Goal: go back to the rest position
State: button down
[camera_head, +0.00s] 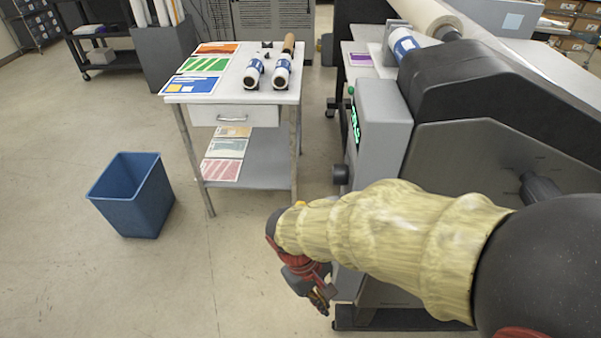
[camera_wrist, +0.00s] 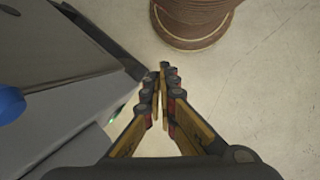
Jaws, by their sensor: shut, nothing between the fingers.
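My gripper (camera_head: 320,298) hangs low at the end of my arm, beside the grey laminator (camera_head: 381,130) in the head view. In the wrist view my gripper (camera_wrist: 161,75) points down toward the floor, its two fingers closed together with nothing between them. The laminator's grey side (camera_wrist: 50,45) fills the left of the wrist view. My sleeved arm hides part of the machine's lower front.
A white-topped table (camera_head: 235,97) with rolls and coloured sheets stands ahead. A blue bin (camera_head: 133,195) stands left on open floor. A brown round object (camera_wrist: 193,20) stands on the floor near my fingertips in the wrist view.

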jog(key=s+d+r+m+t+y, duration=0.1)
jog(key=d+r+m+t, duration=0.2)
jog(key=d+r, duration=0.4)
jog(key=s+d+r+m+t+y, duration=0.1)
jog(key=d+r+m+t+y, duration=0.1)
jog(key=d+r+m+t, duration=0.2)
notch_tip(320, 180, up, 9)
jog(key=d, duration=0.3)
jog(key=shift+m, duration=0.3)
jog(key=shift+f, duration=0.1)
